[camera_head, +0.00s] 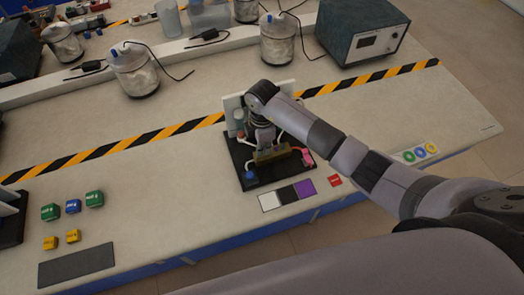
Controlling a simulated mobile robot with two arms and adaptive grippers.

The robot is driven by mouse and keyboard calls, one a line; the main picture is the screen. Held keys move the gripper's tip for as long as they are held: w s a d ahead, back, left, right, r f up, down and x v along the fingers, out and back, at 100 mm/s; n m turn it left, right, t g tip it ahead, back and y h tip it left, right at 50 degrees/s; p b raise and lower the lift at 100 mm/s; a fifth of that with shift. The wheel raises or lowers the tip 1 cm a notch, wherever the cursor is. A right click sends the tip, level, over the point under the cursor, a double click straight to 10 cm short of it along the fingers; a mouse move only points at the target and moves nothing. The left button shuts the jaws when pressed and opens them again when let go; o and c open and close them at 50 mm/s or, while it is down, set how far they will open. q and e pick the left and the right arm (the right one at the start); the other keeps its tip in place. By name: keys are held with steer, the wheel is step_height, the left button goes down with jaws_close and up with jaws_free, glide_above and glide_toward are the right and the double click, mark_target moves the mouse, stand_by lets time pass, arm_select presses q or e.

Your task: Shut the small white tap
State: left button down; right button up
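A small rig on a black base plate (236,158) stands near the table's front edge, with a white upright panel (232,104) behind it. A blue knob (250,175) is at its front left and a pink-red part (307,158) at its right. A brass-coloured bar (271,154) runs across its front. My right gripper (265,142) points down over the middle of the rig, just behind the bar. Its fingers are too small and covered to tell open from shut. I cannot pick out the small white tap; the gripper and wrist hide part of the rig. My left gripper is out of view.
White, black and purple swatches (305,188) and a red block (335,181) lie in front of the rig. Several coloured blocks (73,206) and a dark mat (77,265) are at the left. Glass jars (135,72) and a green instrument box (362,30) stand behind. The table's middle left is clear.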

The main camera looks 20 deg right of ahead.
jaws_close()
steer(key=m+p, duration=0.2)
steer(key=m, duration=0.1)
steer(key=shift+r, duration=0.25)
steer(key=m+p, duration=0.1)
steer(key=m, duration=0.2)
steer(key=shift+f, duration=0.1)
steer(key=shift+f+m, duration=0.15)
steer(key=shift+m, duration=0.35)
steer(key=shift+c, duration=0.3)
jaws_free()
steer(key=shift+o, duration=0.9)
